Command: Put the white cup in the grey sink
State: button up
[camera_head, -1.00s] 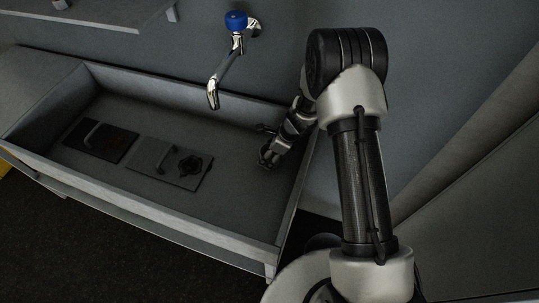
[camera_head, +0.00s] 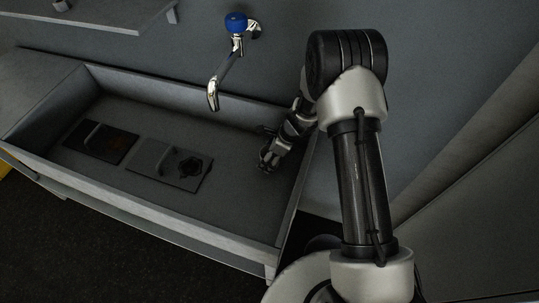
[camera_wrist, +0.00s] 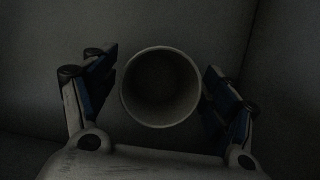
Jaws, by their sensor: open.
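The grey sink (camera_head: 215,222) is a long rectangular basin on the left of the head view. My gripper (camera_head: 268,160) is low inside its right end. In the wrist view, the white cup (camera_wrist: 160,88), dim in the shade, shows its round open mouth between the two fingers of my gripper (camera_wrist: 160,68). The fingers are spread on either side of the cup, with a narrow gap on each side. The cup cannot be made out clearly in the head view, where the gripper may cover it. Whether the cup rests on the sink floor is hard to tell.
A chrome tap (camera_head: 228,70) with a blue top hangs over the sink's back edge, left of my arm. A dark panel (camera_head: 101,142) and a grey panel with a round dark fitting (camera_head: 168,164) lie on the sink floor. A shelf (camera_head: 90,14) is at upper left.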

jog(key=s+d+r+n+p, duration=0.1)
jog(key=s+r+n, duration=0.3)
jog(key=r, duration=0.7)
jog(key=s+d+r+n+t+p, duration=0.15)
jog(key=s+r+n, duration=0.25)
jog(key=r, duration=0.8)
jog(key=s+d+r+n+p, duration=0.2)
jog(key=s+r+n, duration=0.15)
jog(key=r, duration=0.75)
jog(key=s+d+r+n+h, duration=0.1)
jog(key=s+d+r+n, duration=0.1)
jog(key=s, duration=0.4)
jog(key=s+d+r+n+t+h, duration=0.1)
jog(key=s+d+r+n, duration=0.1)
jog(key=s+n, duration=0.3)
jog(key=s+d+r+n+h, duration=0.2)
jog(key=s+r+n, duration=0.2)
jog(key=s, duration=0.3)
jog(key=shift+s+d, duration=0.15)
jog(key=shift+s, duration=0.1)
